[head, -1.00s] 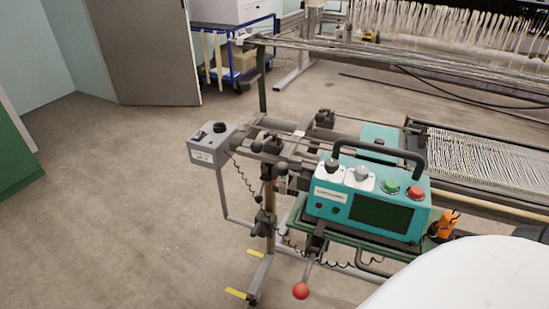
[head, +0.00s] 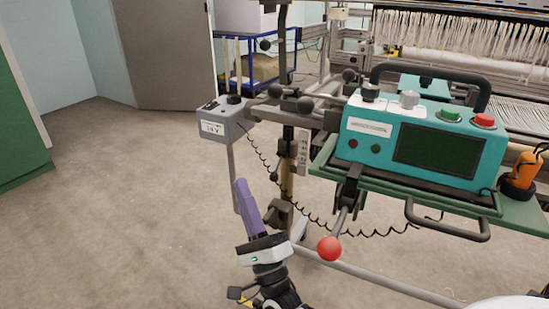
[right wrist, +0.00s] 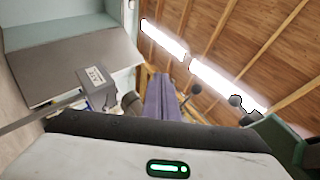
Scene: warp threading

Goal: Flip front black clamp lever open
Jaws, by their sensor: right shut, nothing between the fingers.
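Several black ball-ended clamp levers sit on the frame's metal bars. The nearest ones in the head view are a black ball lever (head: 305,103) and another black ball knob (head: 275,91) left of it. I cannot tell which is the front clamp lever. A lower black knob (head: 274,177) is on the upright post. My right gripper (head: 240,184), with purple fingers, is shut and empty. It points up, below the grey box and left of the post, apparently touching nothing. In the right wrist view its shut fingers (right wrist: 160,82) show against the ceiling. My left gripper is not in view.
A teal control box (head: 410,140) with a black handle stands right of the levers. A red ball lever (head: 329,248) hangs below it. A grey box (head: 226,122) on a post and a coiled cable (head: 318,222) are close to my right gripper. The floor at left is clear.

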